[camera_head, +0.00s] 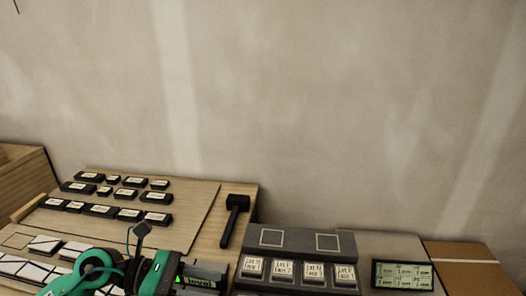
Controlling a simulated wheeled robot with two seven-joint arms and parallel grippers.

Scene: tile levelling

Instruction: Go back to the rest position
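A green and black arm of mine (150,272), coming in at the lower left, is over the front of the wooden board. I take it to be my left arm. Its fingertips cannot be made out, so I cannot tell whether that gripper is open or shut. A dark device with a small green lit display (198,281) shows right beside the arm; I cannot tell whether it is held or standing there. My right gripper is not in view.
To the right are a grey stand with labelled buttons (283,271), a lit display (403,275) and a cardboard box (468,284). A bare wall stands behind.

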